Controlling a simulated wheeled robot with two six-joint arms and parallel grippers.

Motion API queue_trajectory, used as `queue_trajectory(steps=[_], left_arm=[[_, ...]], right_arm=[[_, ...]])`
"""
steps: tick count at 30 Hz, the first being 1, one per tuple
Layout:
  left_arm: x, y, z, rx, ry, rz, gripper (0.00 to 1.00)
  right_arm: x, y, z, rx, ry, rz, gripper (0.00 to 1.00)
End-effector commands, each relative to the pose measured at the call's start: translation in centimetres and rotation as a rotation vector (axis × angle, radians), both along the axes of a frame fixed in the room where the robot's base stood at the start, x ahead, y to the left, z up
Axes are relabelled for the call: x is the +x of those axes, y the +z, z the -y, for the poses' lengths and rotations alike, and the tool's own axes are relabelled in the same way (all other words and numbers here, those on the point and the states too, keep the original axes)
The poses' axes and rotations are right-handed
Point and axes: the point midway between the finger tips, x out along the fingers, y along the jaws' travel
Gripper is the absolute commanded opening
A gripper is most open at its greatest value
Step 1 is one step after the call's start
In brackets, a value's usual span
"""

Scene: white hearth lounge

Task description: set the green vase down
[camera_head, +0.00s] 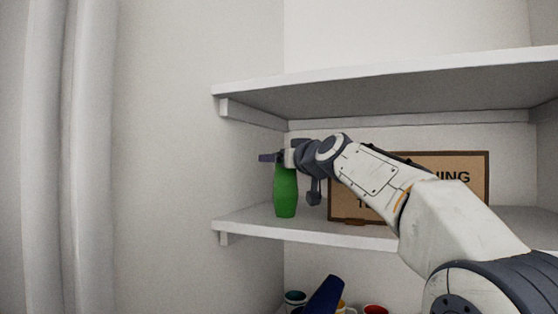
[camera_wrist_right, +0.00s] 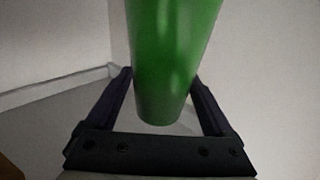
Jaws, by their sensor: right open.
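The green vase (camera_head: 286,192) stands upright on the middle white shelf (camera_head: 300,229), near its left end. My right gripper (camera_head: 272,157) is at the top of the vase, its jaws open. In the right wrist view the green vase (camera_wrist_right: 168,60) lies between the two dark fingers of my right gripper (camera_wrist_right: 160,76), with a gap visible on each side near the palm. The top of the vase is partly hidden by the gripper in the head view. My left gripper is not in view.
A brown-framed sign (camera_head: 478,172) stands on the same shelf to the right, partly behind my right arm. Another shelf (camera_head: 380,82) hangs above. Below are a dark blue object (camera_head: 324,295) and several cups, including a teal-rimmed one (camera_head: 295,297).

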Motion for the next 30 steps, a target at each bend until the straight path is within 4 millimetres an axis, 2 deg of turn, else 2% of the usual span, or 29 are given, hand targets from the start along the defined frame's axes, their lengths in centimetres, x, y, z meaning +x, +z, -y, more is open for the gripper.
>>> queue_trajectory(steps=[1, 6, 15, 21, 30], left_arm=[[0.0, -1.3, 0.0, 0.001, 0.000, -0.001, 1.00], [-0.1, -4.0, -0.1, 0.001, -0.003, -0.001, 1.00], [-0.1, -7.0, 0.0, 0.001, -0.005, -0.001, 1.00], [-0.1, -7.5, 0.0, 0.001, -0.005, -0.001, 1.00], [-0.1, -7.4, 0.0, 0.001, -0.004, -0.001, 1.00]], right_arm=[[-0.9, -0.4, 0.5, 0.000, -0.002, 0.006, 0.87], [-4.0, -0.7, 2.1, 0.000, -0.003, 0.007, 0.87], [-9.1, -0.5, 4.6, 0.000, -0.002, 0.003, 0.87], [-10.3, -0.2, 5.2, 0.000, -0.002, 0.001, 0.87], [-10.4, -0.1, 5.2, 0.000, -0.001, 0.001, 0.87]])
